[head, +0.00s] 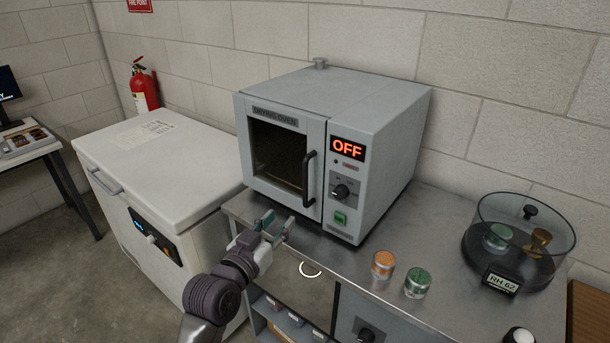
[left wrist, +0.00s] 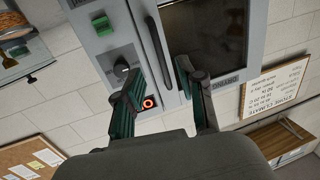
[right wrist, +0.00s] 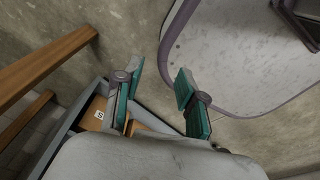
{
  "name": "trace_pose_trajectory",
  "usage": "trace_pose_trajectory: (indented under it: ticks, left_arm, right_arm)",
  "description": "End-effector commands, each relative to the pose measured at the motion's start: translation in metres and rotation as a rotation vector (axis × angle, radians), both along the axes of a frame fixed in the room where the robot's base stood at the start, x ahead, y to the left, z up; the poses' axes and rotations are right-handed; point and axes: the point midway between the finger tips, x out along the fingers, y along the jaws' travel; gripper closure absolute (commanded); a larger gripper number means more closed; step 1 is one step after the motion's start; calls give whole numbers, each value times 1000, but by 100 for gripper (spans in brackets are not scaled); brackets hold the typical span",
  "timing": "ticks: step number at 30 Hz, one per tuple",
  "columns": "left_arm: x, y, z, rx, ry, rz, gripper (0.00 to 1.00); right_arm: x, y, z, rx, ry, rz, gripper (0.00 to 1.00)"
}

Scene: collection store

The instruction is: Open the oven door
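The drying oven (head: 385,115) stands on a metal bench, its display reading OFF. Its windowed door (head: 277,150) is shut, with a black vertical handle (head: 308,180) on the door's right side. My left gripper (head: 275,226) is open and empty, below and left of the handle in the head view. In the left wrist view the handle (left wrist: 157,50) shows between the spread fingertips of my left gripper (left wrist: 158,72), with no visible contact. My right gripper (right wrist: 157,82) is open and empty in the right wrist view, away from the oven; it is out of the head view.
A white chest unit (head: 150,165) stands left of the oven. On the bench (head: 450,230), an orange-topped tin (head: 383,265), a green-topped tin (head: 417,283) and a glass desiccator (head: 520,240) stand to the right. The space before the oven door is clear of objects.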

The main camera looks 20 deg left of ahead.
Motion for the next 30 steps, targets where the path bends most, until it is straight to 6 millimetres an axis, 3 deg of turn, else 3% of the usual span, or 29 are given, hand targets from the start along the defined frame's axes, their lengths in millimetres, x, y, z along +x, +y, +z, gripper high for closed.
trace_pose_trajectory:
  ticks: [1, 5, 12, 21, 30]
  left_arm:
    - [-3, 0, 15, 1, -24, -2, 61]
    - [1, 0, 30, 1, -51, -3, 61]
    - [41, -7, 31, 0, -51, -4, 61]
    - [102, -16, 30, 1, -49, -4, 61]
    - [130, -20, 28, 2, -50, -4, 61]
  right_arm:
    - [-1, -3, 2, -3, 1, 1, 60]
    - [-4, -8, 3, -10, 6, 2, 60]
    - [-13, -14, 12, -18, 19, 2, 60]
    - [-8, -12, 23, -15, 12, 1, 60]
    - [-7, -3, 26, -4, 10, -2, 60]
